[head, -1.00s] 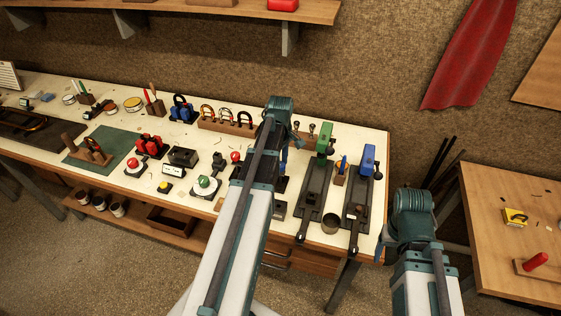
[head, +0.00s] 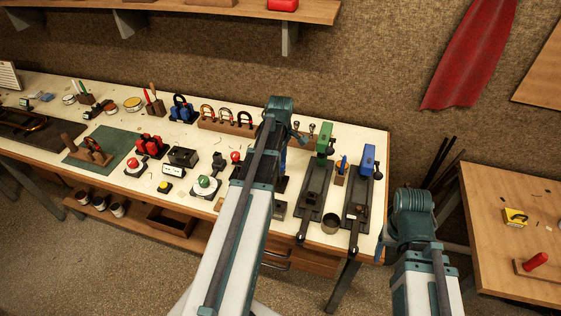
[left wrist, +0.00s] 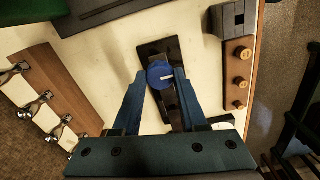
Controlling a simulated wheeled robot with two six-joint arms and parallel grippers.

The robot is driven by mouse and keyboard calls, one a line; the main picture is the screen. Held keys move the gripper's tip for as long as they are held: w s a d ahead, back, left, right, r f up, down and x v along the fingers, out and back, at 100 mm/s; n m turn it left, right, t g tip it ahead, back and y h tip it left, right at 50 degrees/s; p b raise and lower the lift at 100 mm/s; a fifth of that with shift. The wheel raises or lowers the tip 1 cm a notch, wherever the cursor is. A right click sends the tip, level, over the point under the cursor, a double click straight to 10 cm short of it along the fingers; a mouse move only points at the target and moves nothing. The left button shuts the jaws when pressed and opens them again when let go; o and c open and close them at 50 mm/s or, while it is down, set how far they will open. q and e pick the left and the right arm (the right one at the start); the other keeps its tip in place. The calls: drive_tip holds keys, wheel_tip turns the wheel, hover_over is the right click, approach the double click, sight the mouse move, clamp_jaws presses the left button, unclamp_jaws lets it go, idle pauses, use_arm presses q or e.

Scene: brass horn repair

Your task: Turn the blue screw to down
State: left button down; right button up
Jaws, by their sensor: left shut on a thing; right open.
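The blue screw (left wrist: 160,75) shows in the left wrist view as a round blue head with a white mark pointing to the picture's right. It sits on a dark block (left wrist: 173,50) on the pale bench top. My left gripper (left wrist: 161,82) is shut on the screw, its two blue fingers on either side of the head. In the head view my own left arm hides the screw and most of this gripper. My right gripper (head: 380,250) is low at the right bench corner, mostly hidden behind its arm, with only a dark blue part showing, apart from the screw.
A green-topped fixture (head: 324,142) and a blue-topped fixture (head: 369,158) stand right of my left arm. A metal cup (head: 330,224) is near the front edge. A wooden rack (head: 228,126) stands at the back. A wooden table (head: 500,230) is at the far right.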

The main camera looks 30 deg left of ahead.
use_arm(q)
drive_tip(key=shift+c, duration=2.2)
unclamp_jaws()
drive_tip(key=shift+r, duration=0.2)
wheel_tip(320, 180, up, 14)
drive_tip(key=p, duration=1.4)
drive_tip(key=shift+f, duration=0.25)
